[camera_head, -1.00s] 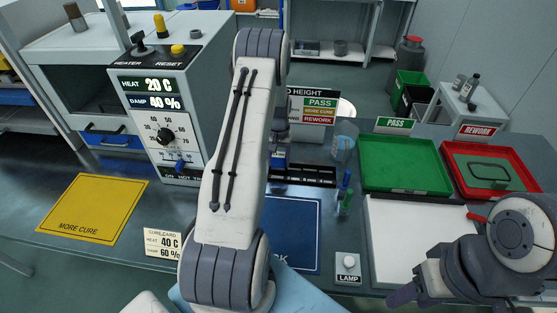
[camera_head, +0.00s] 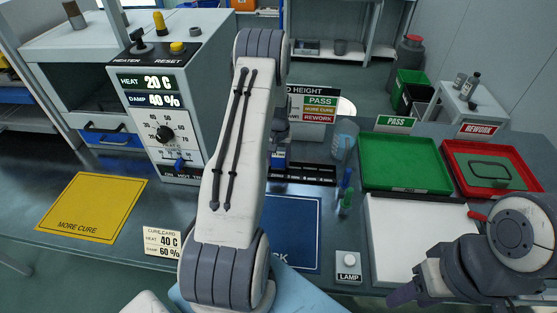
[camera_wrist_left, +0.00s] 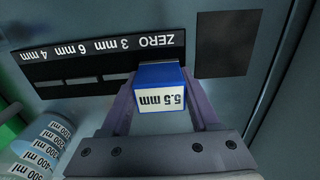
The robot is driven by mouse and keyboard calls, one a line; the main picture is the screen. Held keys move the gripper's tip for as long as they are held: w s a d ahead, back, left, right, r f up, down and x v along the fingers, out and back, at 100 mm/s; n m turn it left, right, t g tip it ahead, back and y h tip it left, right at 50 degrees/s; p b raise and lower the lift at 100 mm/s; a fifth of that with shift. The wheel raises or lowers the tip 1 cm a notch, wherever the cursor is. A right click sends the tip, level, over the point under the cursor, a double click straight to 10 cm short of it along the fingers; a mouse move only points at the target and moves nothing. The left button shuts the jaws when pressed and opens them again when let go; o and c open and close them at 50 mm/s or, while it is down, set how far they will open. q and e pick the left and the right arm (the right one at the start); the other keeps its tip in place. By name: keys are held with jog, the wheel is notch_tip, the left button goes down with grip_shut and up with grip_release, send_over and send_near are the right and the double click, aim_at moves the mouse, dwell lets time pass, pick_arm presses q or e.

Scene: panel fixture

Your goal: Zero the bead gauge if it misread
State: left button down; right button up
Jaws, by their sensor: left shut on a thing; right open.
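The bead gauge (camera_wrist_left: 160,98) is a blue block with a white face reading 5.5 mm. My left gripper (camera_wrist_left: 160,76) is shut on it. In the left wrist view, the gauge is at the ZERO end of a black strip (camera_wrist_left: 90,65) labelled ZERO, 3 mm, 6 mm and 4 mm. I cannot tell whether it touches the strip. In the head view, the blue gauge (camera_head: 278,159) shows just beside my left arm, which hides part of the bench. My right gripper (camera_head: 408,292) is open and empty at the lower right, by the white board.
A heater box (camera_head: 172,95) shows 20 C and 40 %. A yellow MORE CURE mat (camera_head: 92,208) lies left. A beaker (camera_head: 344,135), green PASS tray (camera_head: 405,165), red REWORK tray (camera_head: 530,188) with a dark loop, white board (camera_head: 400,235) and LAMP button (camera_head: 348,262) are right of my left arm.

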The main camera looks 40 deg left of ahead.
dwell(0.9)
pick_arm(q)
jog(key=shift+r+p, duration=2.8)
jog(key=shift+r, duration=1.2)
